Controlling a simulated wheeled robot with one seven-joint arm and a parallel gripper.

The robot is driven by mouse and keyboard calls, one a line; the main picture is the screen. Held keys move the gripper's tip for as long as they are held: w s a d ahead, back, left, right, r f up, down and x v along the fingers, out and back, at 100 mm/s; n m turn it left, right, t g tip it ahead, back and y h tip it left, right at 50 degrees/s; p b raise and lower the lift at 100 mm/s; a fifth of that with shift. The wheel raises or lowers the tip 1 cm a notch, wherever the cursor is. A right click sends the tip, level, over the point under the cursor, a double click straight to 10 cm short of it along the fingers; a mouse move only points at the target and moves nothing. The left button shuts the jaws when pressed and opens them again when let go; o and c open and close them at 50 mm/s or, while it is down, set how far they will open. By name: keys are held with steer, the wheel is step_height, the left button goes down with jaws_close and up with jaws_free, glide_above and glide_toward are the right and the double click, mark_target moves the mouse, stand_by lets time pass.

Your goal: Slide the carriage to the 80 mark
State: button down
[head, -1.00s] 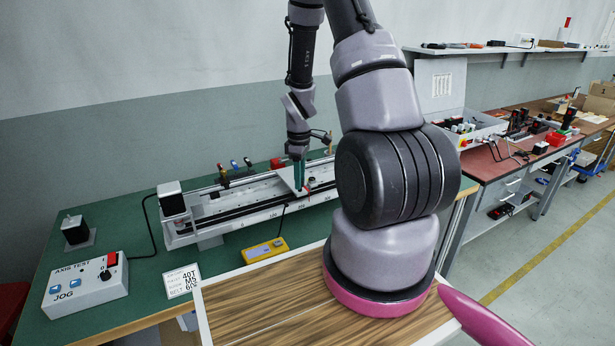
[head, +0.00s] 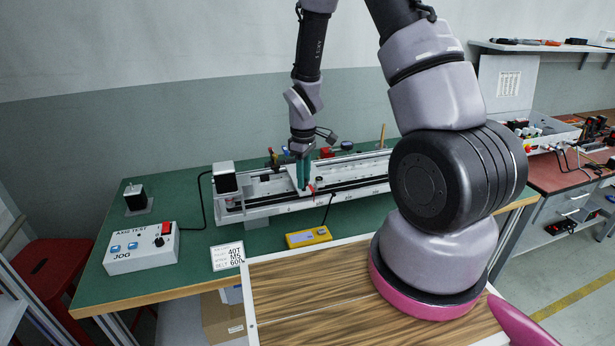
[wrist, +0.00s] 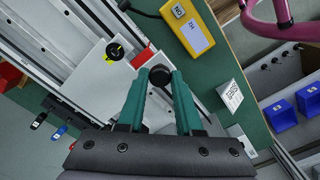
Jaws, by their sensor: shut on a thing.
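The carriage (head: 291,181) is a white plate on the long white gantry rail. In the wrist view the carriage plate (wrist: 88,83) lies at the left, with a black round knob and a yellow mark on it. My gripper (head: 304,184) points down at the carriage's front edge. In the wrist view its green fingers (wrist: 160,88) are shut on a dark round knob (wrist: 160,74). A red pointer (wrist: 143,57) sits beside the fingertips. The scale numbers on the rail's front are too small to read, so I cannot tell the carriage's mark.
A motor block (head: 226,178) stands at the rail's left end. A yellow device (head: 308,237) with a cable lies in front of the rail. A jog box (head: 142,250) and a label card (head: 227,256) are on the green table. My arm hides the rail's right end.

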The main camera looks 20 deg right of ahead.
steer(key=c, duration=0.6)
jaws_free()
step_height(320, 180, up, 11)
steer(key=shift+f, duration=0.1)
steer(key=s+d+r+m+t+y, duration=0.1)
steer(key=s+d+r+m+t, duration=0.15)
steer(key=r, duration=0.65)
steer(key=s+d+r+m+t, duration=0.1)
steer(key=s+r+m, duration=0.3)
steer(key=r, duration=0.5)
steer(key=s+r+m+t, duration=0.1)
steer(key=s+r+m, duration=0.1)
steer(key=s+r, duration=0.1)
steer(key=s+r+m+t, duration=0.1)
steer(key=s+r+m, duration=0.1)
steer(key=s+r, duration=0.2)
steer(key=s+d+r+m+t+y, duration=0.1)
steer(key=s+r+m, duration=0.2)
steer(key=s, duration=0.2)
steer(key=shift+s+r+t, duration=0.1)
steer(key=shift+r+t, duration=0.2)
steer(key=shift+t, duration=0.05)
